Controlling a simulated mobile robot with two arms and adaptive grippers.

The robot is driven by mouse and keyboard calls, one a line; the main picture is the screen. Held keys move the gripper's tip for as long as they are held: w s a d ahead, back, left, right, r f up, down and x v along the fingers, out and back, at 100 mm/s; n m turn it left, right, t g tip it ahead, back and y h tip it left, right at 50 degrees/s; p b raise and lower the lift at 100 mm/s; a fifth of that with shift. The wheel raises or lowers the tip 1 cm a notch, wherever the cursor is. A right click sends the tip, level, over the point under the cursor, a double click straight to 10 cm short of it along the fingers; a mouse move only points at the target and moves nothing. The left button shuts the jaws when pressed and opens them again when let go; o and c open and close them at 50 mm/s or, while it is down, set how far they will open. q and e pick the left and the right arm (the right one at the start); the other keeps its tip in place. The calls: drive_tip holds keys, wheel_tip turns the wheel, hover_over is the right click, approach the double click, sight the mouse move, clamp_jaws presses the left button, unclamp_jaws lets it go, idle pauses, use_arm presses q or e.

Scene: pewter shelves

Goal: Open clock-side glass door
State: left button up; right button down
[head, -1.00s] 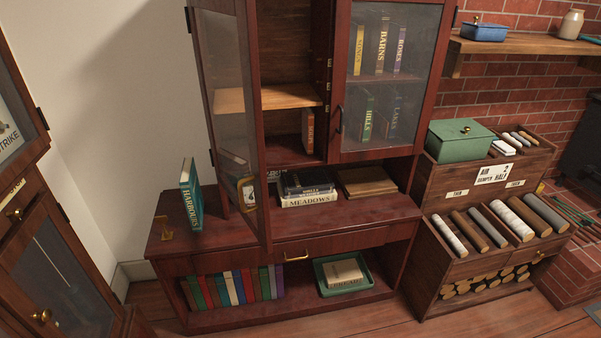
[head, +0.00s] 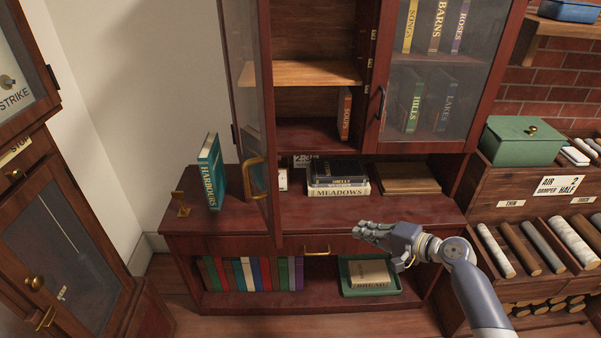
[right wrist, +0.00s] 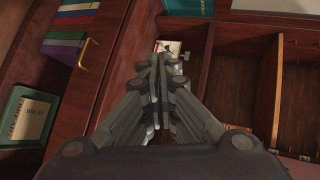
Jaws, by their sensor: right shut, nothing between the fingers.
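The clock-side glass door (head: 264,215) is the left door of the dark red bookcase. My left gripper is in neither view.
The right glass door (head: 432,75) is shut, with books behind it. A teal book (head: 211,170) and stacked books (head: 338,178) stand on the ledge. A tall wooden case (head: 60,240) is at left. A wood box with a green tin (head: 522,143) is at right.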

drive_tip(key=s+a+r+n+g+y+b, duration=0.1)
drive_tip(key=s+a+r+n+y, duration=0.15)
drive_tip(key=r, duration=0.85)
drive_tip(key=s+a+r+n+g+y, duration=0.1)
drive_tip(key=s+a+r+y, duration=0.2)
drive_tip(key=r, duration=0.9)
drive_tip(key=w+a+p, duration=0.1)
drive_tip(key=a+p, duration=0.1)
drive_tip(key=a, duration=0.4)
drive_tip(key=w+a+y+p, duration=0.1)
drive_tip(key=w+a+p, duration=0.1)
drive_tip(key=a, duration=0.4)
drive_tip(key=shift+w+a+f+p, duration=0.15)
drive_tip(key=shift+w+a+p, duration=0.1)
drive_tip(key=shift+a+p, duration=0.15)
